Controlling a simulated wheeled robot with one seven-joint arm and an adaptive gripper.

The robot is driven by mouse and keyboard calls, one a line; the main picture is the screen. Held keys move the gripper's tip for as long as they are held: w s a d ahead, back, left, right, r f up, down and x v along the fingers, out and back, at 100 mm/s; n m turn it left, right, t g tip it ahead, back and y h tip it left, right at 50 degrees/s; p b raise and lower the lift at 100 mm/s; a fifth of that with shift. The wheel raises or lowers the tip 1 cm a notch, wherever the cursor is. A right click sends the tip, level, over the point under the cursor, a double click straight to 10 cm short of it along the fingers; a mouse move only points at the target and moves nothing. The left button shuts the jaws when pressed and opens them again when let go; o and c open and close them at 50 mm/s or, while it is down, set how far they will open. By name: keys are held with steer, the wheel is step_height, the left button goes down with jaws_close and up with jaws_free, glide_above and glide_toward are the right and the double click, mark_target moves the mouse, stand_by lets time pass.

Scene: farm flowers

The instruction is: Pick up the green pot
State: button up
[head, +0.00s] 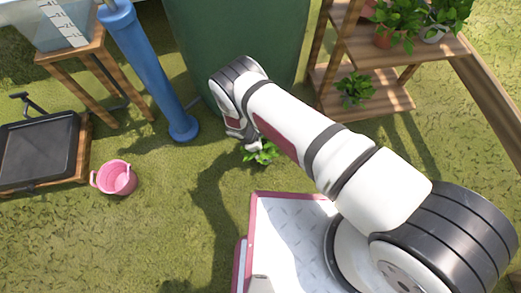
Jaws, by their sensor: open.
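My gripper (246,141) is low over the grass near the middle of the head view, mostly hidden behind my own wrist. It is open. A small leafy green plant (262,154) is right by the fingertips, partly covered by my arm. No green pot can be made out under its leaves. I cannot tell whether the fingers touch the plant or are around anything.
A large dark green container (235,40) stands just behind my gripper. A blue post (150,70) and a pink bucket (117,178) are to the left. A wooden shelf (375,105) with potted plants is at the right.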

steer(key=shift+c, duration=0.6)
steer(key=c, duration=1.2)
steer(key=shift+r, duration=0.15)
